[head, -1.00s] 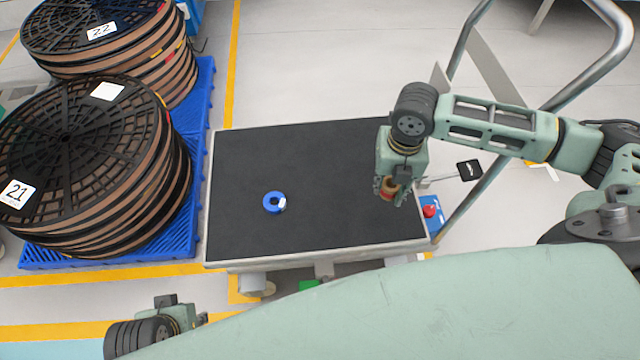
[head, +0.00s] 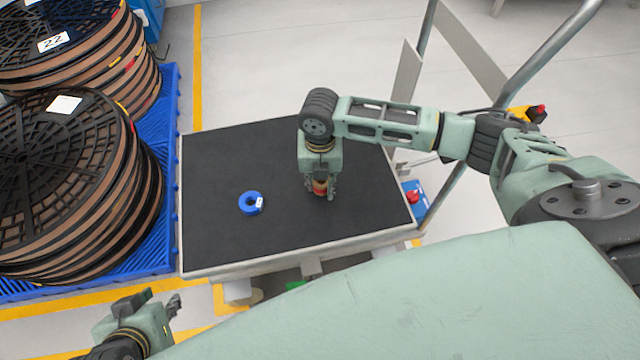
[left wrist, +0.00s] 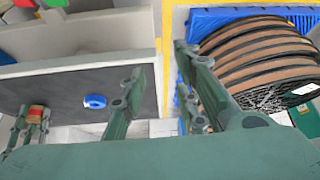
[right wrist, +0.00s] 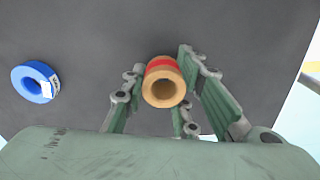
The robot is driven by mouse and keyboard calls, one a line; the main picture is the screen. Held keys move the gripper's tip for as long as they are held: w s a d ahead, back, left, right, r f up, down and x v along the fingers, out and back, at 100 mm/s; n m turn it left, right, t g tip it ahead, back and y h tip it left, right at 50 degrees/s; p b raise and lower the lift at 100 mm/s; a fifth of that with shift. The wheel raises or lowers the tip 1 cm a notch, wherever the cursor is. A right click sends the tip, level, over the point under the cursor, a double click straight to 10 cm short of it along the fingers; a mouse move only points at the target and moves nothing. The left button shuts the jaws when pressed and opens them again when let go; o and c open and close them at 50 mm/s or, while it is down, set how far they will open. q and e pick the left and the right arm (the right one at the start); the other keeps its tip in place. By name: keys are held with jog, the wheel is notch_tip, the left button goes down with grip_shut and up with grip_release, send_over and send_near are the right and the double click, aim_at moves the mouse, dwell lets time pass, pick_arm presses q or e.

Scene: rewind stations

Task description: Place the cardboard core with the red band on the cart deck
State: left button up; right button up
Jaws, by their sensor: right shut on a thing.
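The cardboard core with the red band (right wrist: 164,82) is a short tan tube, held between the fingers of my right gripper (head: 320,191). In the head view the core (head: 320,186) shows low between those fingers, over the right half of the black cart deck (head: 225,165). Whether it touches the deck I cannot tell. The core also shows in the left wrist view (left wrist: 35,114). My left gripper (head: 162,302) is open and empty, off the cart's front left side; its spread fingers show in the left wrist view (left wrist: 155,90).
A blue ring with a white label (head: 250,203) lies on the deck left of the core. Stacked large reels (head: 75,190) stand on a blue pallet (head: 168,130) to the left. The cart's metal handle (head: 545,70) rises at the right. Deck around the core is clear.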

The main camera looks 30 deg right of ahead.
jog(key=shift+f, duration=0.5)
pick_arm(q)
jog(key=shift+w+d+r+t, duration=0.2)
jog(key=shift+w+r+t, duration=0.1)
jog(key=shift+w, duration=0.2)
jog(key=shift+w+d+r+t, duration=0.2)
jog(key=shift+w+t, duration=0.1)
jog(key=shift+w, duration=0.2)
jog(key=shift+a, duration=0.1)
pick_arm(e)
jog(key=o, duration=0.9)
jog(key=shift+f, duration=0.1)
pick_arm(q)
jog(key=shift+s, duration=0.1)
